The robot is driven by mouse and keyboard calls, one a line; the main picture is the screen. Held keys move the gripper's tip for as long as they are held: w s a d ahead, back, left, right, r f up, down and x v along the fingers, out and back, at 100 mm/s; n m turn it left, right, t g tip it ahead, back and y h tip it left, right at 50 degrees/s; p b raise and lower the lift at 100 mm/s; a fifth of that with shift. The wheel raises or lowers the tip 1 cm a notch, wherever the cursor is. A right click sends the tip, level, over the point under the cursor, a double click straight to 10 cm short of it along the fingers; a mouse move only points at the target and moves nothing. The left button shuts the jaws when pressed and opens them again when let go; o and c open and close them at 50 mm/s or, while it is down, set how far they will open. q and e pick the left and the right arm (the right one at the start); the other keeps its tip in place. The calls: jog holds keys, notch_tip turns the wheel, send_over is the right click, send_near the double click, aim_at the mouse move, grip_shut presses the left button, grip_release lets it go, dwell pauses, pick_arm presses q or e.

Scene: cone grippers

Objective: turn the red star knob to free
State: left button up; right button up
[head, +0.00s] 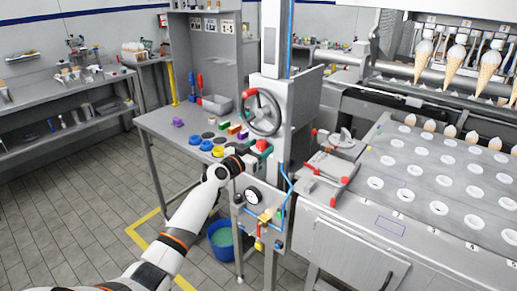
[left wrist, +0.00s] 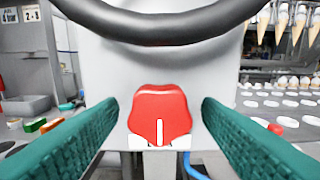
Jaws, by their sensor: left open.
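The red star knob (head: 262,145) sits low on the front of the grey column, below the handwheel. In the left wrist view the red star knob (left wrist: 160,108) is in the middle, with a white mark pointing straight down and white labels partly showing under it. My left gripper (head: 258,157) is in front of the knob in the head view. In the left wrist view its two green ribbed fingers stand open on either side of the knob, with a gap on each side. My right gripper is not in view.
The black handwheel (head: 262,112) is just above the knob, and its rim crosses the top of the left wrist view. A panel with a gauge (head: 253,196) and small valves is below. The steel table (head: 165,122) with coloured parts is left.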

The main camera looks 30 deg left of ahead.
pick_arm(q)
jog(key=shift+c, duration=0.3)
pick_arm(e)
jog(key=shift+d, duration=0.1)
pick_arm(q)
jog(key=c, duration=0.9)
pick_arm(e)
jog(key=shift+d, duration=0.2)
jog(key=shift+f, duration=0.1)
pick_arm(q)
jog(key=n+b, duration=0.1)
jog(key=n, duration=0.5)
jog(key=shift+n, duration=0.4)
jog(key=n, duration=0.5)
jog(key=n+p, duration=0.2)
jog(key=n, duration=0.4)
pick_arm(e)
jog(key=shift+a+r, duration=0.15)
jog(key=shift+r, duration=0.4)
